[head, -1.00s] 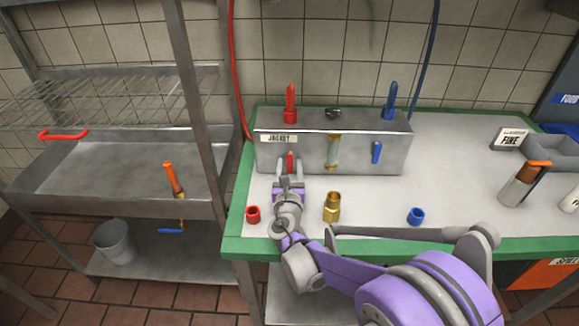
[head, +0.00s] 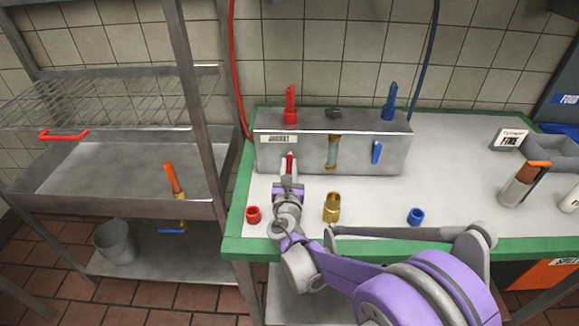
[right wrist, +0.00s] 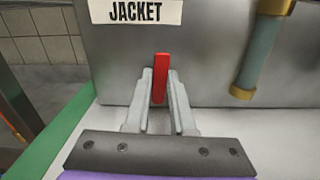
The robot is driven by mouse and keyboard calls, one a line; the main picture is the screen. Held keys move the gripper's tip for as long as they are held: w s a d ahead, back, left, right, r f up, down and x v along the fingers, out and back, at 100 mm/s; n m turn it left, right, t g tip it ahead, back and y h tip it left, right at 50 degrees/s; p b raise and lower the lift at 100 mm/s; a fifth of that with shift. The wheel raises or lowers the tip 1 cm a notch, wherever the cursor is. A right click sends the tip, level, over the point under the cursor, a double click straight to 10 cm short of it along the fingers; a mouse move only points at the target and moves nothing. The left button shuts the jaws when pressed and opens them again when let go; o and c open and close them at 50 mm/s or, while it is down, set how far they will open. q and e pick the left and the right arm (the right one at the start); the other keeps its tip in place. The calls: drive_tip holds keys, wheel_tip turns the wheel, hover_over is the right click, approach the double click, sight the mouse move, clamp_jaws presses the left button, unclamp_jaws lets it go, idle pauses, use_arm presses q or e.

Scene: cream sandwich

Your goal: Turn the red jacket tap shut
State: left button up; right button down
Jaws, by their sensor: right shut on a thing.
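The red jacket tap (head: 290,157) is a small upright red lever on the front of the steel box (head: 365,140), under the JACKET label (head: 280,139). My right gripper (head: 289,168) is shut on the tap. In the right wrist view the two grey fingers (right wrist: 160,100) stand on either side of the red lever (right wrist: 161,68), whose top shows above them. The lever stands upright there. Its lower end is partly hidden between the fingers. My left gripper is not in view.
A blue lever (head: 376,152) is at the box's right, with a sight tube (head: 333,152) between. A red cap (head: 253,215), brass fitting (head: 332,207) and blue cap (head: 415,216) stand on the green-edged table (head: 460,180). A steel rack post (head: 200,100) rises at left.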

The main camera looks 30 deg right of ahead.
drive_tip(key=m, duration=0.2)
drive_tip(key=m+p, duration=0.1)
drive_tip(key=m, duration=0.1)
drive_tip(key=shift+w+a+r, duration=0.15)
drive_tip(key=shift+w+a, duration=0.05)
drive_tip(key=shift+a, duration=0.1)
drive_tip(key=m, duration=0.3)
drive_tip(key=m+p, duration=0.1)
drive_tip(key=shift+w+a+r+m, duration=0.15)
drive_tip(key=shift+a+r+m, duration=0.1)
drive_tip(key=shift+a+m, duration=0.1)
drive_tip(key=m, duration=0.2)
drive_tip(key=m+p, duration=0.1)
drive_tip(key=m, duration=0.1)
drive_tip(key=shift+w+a+r, duration=0.15)
drive_tip(key=shift+r, duration=0.2)
drive_tip(key=shift+r+m+p, duration=0.15)
drive_tip(key=shift+m+p, duration=0.25)
drive_tip(key=shift+m, duration=0.75)
drive_tip(key=shift+r+m+p, duration=0.15)
drive_tip(key=shift+m+p, duration=0.25)
drive_tip(key=shift+m, duration=0.7)
drive_tip(key=c, duration=0.8)
unclamp_jaws()
drive_tip(key=shift+o, duration=0.2)
drive_tip(key=shift+a, duration=0.1)
